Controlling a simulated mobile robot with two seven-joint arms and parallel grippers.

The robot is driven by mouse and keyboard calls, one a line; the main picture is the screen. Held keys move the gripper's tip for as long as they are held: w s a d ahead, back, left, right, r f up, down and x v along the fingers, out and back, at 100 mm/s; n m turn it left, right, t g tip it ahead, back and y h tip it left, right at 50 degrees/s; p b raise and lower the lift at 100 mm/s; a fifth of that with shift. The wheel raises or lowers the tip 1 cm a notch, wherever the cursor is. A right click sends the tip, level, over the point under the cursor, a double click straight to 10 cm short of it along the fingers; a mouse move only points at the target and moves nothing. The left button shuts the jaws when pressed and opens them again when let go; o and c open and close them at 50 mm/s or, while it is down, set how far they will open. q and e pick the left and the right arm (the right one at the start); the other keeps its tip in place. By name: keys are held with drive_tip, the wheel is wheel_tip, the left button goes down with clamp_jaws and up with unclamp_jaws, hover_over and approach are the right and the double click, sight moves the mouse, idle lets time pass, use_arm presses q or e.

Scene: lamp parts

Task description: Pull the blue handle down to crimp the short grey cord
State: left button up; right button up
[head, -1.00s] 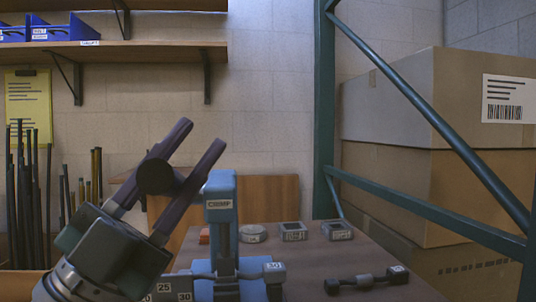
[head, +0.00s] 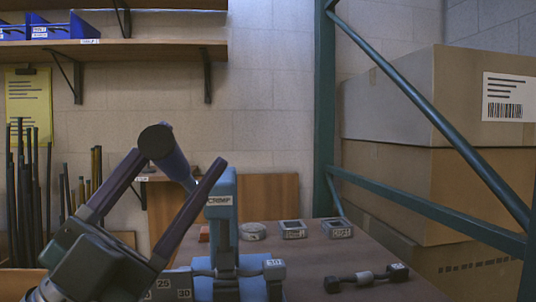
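The crimp tool (head: 222,228) is a blue upright stand labelled CRIMP at the table's near side. Its blue handle (head: 178,167) slants up and left from the upright to a dark round knob (head: 155,142). My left gripper (head: 184,157) is open, one finger at each side of the handle. The left finger's tip overlaps the knob in the picture; I cannot tell whether they touch. The right finger partly covers the upright. My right gripper is out of view.
A dark cord (head: 366,278) with end blocks lies to the right on the table. A green rack post (head: 324,110) and large cartons (head: 430,150) bound the right side.

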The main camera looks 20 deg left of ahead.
use_arm(q)
drive_tip(key=b+v, duration=0.1)
drive_tip(key=v, duration=0.7)
drive_tip(key=shift+b, duration=0.4)
